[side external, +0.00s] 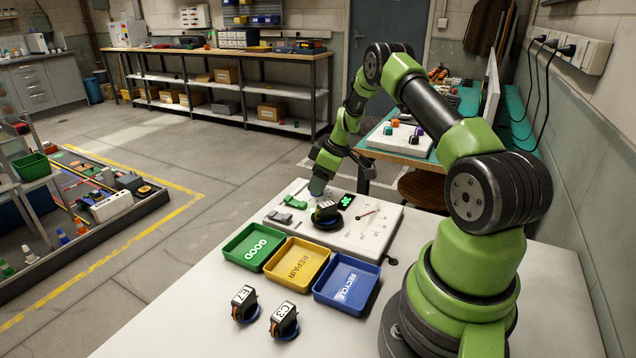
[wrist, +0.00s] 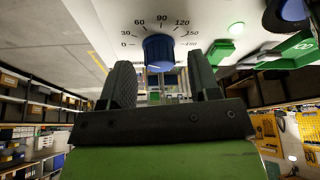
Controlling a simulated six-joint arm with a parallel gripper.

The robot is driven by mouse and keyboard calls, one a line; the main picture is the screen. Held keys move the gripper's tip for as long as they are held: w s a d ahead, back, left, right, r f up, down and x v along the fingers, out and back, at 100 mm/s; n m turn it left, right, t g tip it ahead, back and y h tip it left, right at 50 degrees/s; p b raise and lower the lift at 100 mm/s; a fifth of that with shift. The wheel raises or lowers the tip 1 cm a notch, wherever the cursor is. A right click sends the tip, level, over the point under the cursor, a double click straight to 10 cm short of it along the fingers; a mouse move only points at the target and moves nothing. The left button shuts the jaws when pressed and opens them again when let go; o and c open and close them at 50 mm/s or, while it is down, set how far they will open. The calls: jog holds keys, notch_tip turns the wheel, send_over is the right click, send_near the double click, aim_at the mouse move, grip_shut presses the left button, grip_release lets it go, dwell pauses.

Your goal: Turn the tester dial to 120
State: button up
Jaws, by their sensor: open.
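The tester dial (wrist: 158,52) is a blue knob in the wrist view, under a printed arc of numbers that includes 0, 30, 60, 90, 120 and 150. I cannot make out its pointer. My gripper (wrist: 160,78) is open, with one dark finger on each side of the view and the dial between and just beyond the tips. In the side external view my gripper (side external: 318,187) hangs low over the far left part of the white tester board (side external: 372,236) and hides the dial. I cannot tell whether the fingers touch it.
Green clamp parts (side external: 280,216) lie left. GOOD (side external: 236,243), REPAIR (side external: 272,269) and RECYCLE (side external: 318,291) trays stand in front, with servos E7 (side external: 245,303) and C3 (side external: 285,320) nearer.

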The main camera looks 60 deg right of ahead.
jog(key=shift+w+f, duration=0.2)
jog(key=shift+f, duration=0.3)
jog(key=shift+c, duration=0.2)
jog(key=c, duration=0.8)
jog(key=shift+c, duration=0.2)
